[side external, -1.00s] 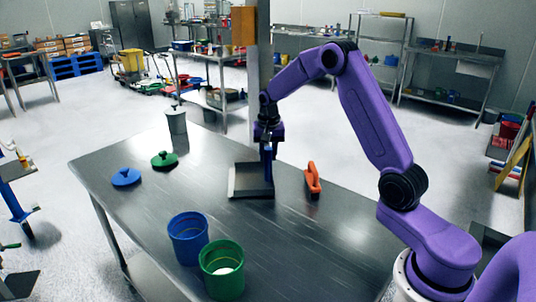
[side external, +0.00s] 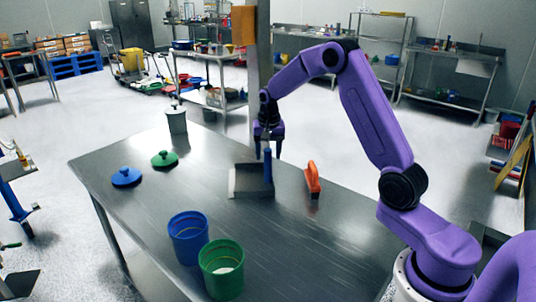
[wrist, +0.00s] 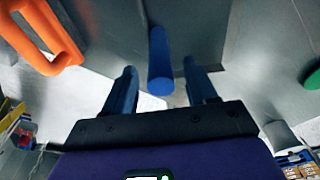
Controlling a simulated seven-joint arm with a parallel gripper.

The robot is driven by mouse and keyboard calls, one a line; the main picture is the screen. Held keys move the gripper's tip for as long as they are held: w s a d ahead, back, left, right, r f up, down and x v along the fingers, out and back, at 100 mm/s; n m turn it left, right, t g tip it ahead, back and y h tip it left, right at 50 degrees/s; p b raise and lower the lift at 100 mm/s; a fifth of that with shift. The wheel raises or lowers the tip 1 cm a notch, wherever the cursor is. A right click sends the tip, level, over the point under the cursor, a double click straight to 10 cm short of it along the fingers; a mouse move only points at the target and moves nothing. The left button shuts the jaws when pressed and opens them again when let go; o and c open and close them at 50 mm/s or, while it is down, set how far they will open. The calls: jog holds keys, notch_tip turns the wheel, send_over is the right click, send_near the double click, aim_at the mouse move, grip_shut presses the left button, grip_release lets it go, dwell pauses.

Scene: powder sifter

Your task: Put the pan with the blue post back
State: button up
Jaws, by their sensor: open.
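The grey pan (side external: 246,181) sits on the steel table, with its blue post (side external: 268,166) standing upright at its right side. My gripper (side external: 268,155) is open, just above and around the top of the post in the side view. In the wrist view the blue post (wrist: 160,62) shows between the two spread fingers of my gripper (wrist: 160,88), with gaps on both sides. The pan (wrist: 187,28) lies beyond the post there and is only partly in view.
An orange-handled tool (side external: 312,179) stands right of the pan. A blue bin (side external: 188,240) and a green bin (side external: 222,270) stand at the front. Blue (side external: 126,177) and green (side external: 164,159) lids lie at left. A lidded grey canister (side external: 177,122) stands at the back.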

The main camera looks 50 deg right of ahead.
notch_tip(320, 180, up, 11)
jog(key=s, duration=0.1)
jog(key=s+a+n+y, duration=0.1)
jog(key=s+a+n, duration=1)
jog(key=s+a, duration=0.65)
jog(key=s+a+f+n, duration=0.1)
jog(key=s+n, duration=0.4)
jog(key=s, duration=0.5)
jog(key=s+a+f+n, duration=0.1)
jog(key=s+f+n, duration=0.2)
jog(key=s, duration=0.8)
jog(key=n, duration=0.2)
jog(key=shift+n+g, duration=0.3)
jog(key=shift+g, duration=0.1)
